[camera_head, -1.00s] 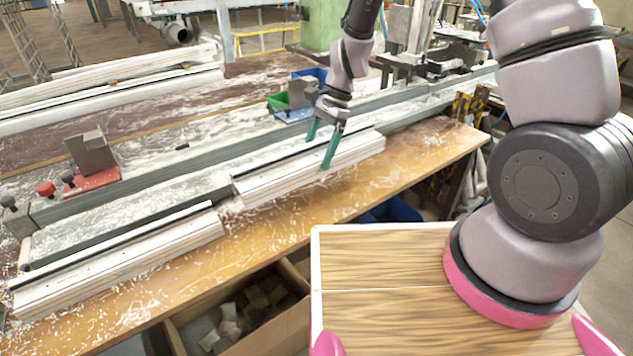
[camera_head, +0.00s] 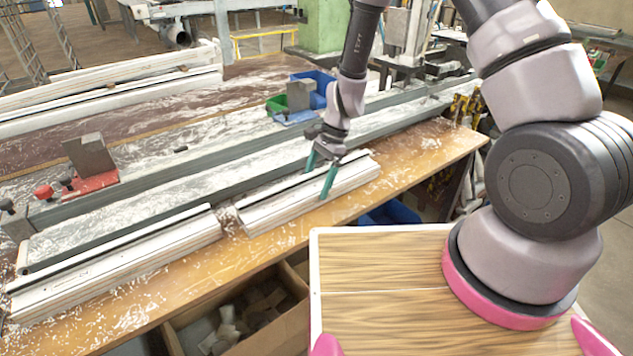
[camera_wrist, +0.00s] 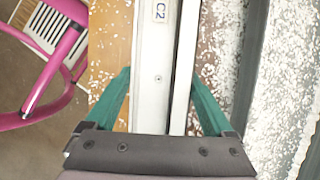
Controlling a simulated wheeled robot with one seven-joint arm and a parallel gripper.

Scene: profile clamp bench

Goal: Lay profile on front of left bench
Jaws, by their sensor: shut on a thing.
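The profile (camera_head: 292,203) is a short white bar with a dark groove along its top. My gripper (camera_head: 318,181) is shut on it, with one green finger on each long side. The profile is over the front wooden strip of the bench (camera_head: 425,155), along its length; I cannot tell whether it touches the wood. In the wrist view the profile (camera_wrist: 158,75), labelled C2, runs between the fingers of my gripper (camera_wrist: 160,85). A second white profile (camera_head: 130,257) lies to the left on the same bench front, with a small gap between their ends.
A long grey rail (camera_head: 145,185) runs behind the profiles. A red-based clamp block (camera_head: 90,158) and blue and green bins (camera_head: 312,88) stand behind it. More white profiles (camera_head: 110,88) lie at the back left. An open drawer of offcuts (camera_head: 240,318) is below the front edge.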

